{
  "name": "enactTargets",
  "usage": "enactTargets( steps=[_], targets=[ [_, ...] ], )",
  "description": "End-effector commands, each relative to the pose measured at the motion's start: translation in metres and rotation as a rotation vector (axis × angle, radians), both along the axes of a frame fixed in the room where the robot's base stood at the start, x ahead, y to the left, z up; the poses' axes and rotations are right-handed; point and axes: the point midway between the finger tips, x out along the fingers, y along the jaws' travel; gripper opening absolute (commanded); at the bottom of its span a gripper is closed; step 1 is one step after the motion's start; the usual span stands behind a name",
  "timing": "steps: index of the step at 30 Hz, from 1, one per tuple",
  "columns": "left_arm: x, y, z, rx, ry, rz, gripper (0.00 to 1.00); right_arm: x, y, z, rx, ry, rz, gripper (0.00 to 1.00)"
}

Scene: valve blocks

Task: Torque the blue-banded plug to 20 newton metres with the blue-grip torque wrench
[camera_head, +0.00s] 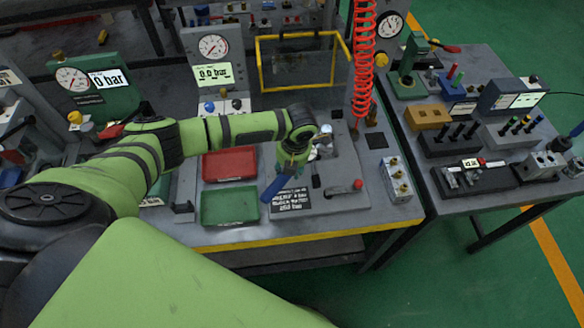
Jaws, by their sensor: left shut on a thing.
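My left gripper (294,163) reaches over the middle of the bench from the left. It is shut on the blue-grip torque wrench, whose blue handle (275,188) slants down and left below the gripper. The wrench's other end is hard to make out beside my gripper and a shiny metal block (326,150) at its right. The blue-banded plug cannot be made out; my gripper and wrist hide part of that area. My right gripper is not in view.
A red tray (230,150) and a green tray (203,207) lie left of the gripper. A black label plate (290,201) and a red-knobbed lever (357,185) are near the front. A red coiled hose (363,60) hangs behind. A crowded side bench (470,205) stands right.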

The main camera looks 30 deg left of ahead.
Motion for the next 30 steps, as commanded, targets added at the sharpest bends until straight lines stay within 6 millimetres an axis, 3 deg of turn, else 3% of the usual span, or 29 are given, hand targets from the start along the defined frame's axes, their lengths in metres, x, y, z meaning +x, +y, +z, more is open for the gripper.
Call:
enactTargets(
  steps=[11,18,30],
  targets=[
    [0.002,0.001,0.002,-0.002,-0.004,-0.013,0.0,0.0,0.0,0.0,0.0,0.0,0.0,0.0],
    [0.005,0.011,0.002,0.0,-0.003,-0.07,0.0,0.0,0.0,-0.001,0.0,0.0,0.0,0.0],
    [0.002,-0.004,0.003,-0.003,-0.002,0.011,0.0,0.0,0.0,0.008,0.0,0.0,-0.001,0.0]
  ],
)
